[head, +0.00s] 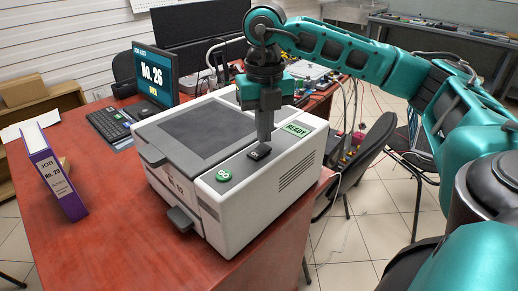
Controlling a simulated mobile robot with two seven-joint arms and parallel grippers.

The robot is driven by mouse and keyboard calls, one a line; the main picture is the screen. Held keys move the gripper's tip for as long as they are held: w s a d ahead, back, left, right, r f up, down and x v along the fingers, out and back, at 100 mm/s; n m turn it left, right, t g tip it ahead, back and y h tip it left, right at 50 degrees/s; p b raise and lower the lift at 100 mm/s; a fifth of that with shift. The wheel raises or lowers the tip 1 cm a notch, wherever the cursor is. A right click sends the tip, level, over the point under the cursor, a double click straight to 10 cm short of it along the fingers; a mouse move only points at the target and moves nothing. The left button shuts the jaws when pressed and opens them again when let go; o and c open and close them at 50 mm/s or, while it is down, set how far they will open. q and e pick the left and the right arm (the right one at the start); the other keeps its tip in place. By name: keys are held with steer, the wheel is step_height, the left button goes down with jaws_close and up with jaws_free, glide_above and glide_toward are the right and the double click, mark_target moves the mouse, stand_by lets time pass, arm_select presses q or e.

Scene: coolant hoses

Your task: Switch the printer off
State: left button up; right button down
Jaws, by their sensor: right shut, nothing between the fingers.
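The printer (283,187) is a white and grey box on the red-brown desk, with a dark panel on its lid. A green READY label (296,129) shows on its top right. A round green button (223,175) sits on its top near the front. A small black switch (258,152) sits farther back on the same strip. My right gripper (264,140) points straight down with its fingers shut and empty, just over or touching the black switch; I cannot tell which. The fingertips partly cover the area behind the switch. My left gripper is not in view.
A purple binder (57,180) stands on the desk (110,240) at left. A monitor (157,75) reading No. 26 and a keyboard (110,124) are behind the printer. A dark chair (362,155) is to the right. The desk's front left is clear.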

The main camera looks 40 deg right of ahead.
mark_target(264, 147)
steer(key=shift+f+b, duration=0.75)
steer(key=shift+f, duration=0.3)
stand_by(0.4)
steer(key=shift+r, duration=0.1)
step_height(264, 147, up, 7)
steer(key=p, duration=0.6)
stand_by(0.8)
